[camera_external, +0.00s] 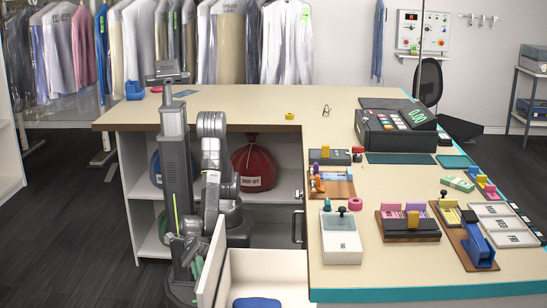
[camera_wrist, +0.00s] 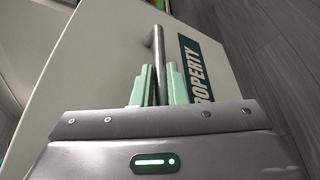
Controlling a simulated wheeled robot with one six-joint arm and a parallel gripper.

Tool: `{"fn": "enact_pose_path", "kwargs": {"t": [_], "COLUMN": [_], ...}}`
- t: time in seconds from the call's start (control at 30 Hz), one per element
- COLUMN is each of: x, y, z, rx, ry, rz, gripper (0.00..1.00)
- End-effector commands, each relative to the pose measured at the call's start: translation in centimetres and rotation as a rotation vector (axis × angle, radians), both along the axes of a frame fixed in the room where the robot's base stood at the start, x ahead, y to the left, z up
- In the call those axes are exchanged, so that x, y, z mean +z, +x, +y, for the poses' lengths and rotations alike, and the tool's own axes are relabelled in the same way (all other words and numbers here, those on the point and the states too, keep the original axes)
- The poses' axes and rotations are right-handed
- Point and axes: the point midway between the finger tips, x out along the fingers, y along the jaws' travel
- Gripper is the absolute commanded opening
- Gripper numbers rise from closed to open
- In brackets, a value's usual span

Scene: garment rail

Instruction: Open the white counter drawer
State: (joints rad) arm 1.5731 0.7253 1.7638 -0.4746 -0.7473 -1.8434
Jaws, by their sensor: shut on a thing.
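The white counter drawer (camera_external: 213,265) stands pulled out to the left from the right-hand part of the counter in the external view. Its inside shows, with a blue item (camera_external: 257,303) on its floor. In the wrist view its white front (camera_wrist: 105,62) carries a dark label reading "PROPERTY" and a metal bar handle (camera_wrist: 159,50). My gripper (camera_wrist: 158,82) has its two pale green fingers on either side of the handle, shut on it. In the external view my gripper (camera_external: 195,264) is low at the outer side of the drawer front, partly hidden by my arm.
The counter top (camera_external: 235,112) runs above and behind my arm. A shelf under it holds a red bag (camera_external: 254,167) and a blue bag (camera_external: 156,170). A cash register (camera_external: 397,128) and several small items stand on the right part. Dark floor (camera_external: 75,240) at left is clear.

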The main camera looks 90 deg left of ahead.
Motion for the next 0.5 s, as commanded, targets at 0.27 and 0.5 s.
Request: {"fn": "enact_pose_path", "kwargs": {"t": [0.27, 0.5], "x": [0.01, 0.02], "y": [-0.13, -0.11], "z": [-0.01, -0.02], "rx": [0.000, 0.000], "ry": [0.000, 0.000], "rz": [0.000, 0.000], "gripper": [0.00, 0.34]}}
